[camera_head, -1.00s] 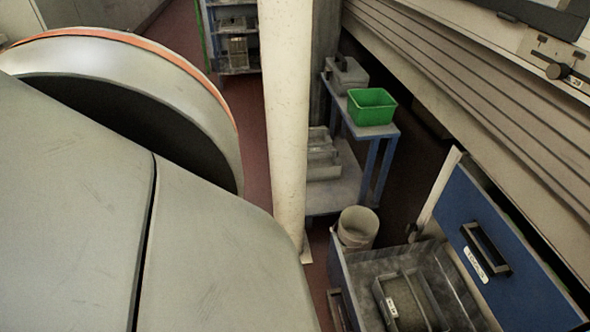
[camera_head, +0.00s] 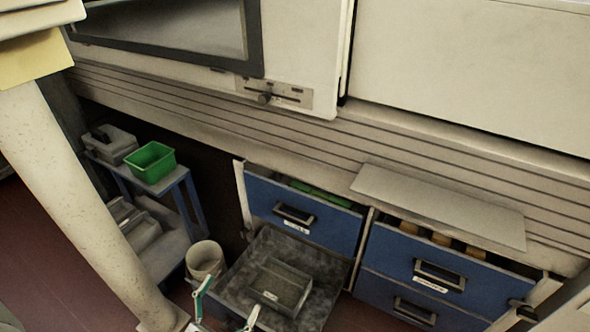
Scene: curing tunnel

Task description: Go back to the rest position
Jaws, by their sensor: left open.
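My left gripper (camera_head: 230,294) shows at the bottom edge, its two teal-and-white fingers spread apart with nothing between them. In the picture it lies over the near left part of a pulled-out grey drawer (camera_head: 318,262), just left of a small grey metal bin (camera_head: 281,286) inside. The gripper's body is cut off by the bottom edge. My right gripper does not show.
Blue drawer fronts (camera_head: 302,216) (camera_head: 428,270) line the cream machine. A pale bucket (camera_head: 205,259) stands left of the open drawer. A blue cart holds a green bin (camera_head: 150,162). A cream post (camera_head: 85,215) rises at left.

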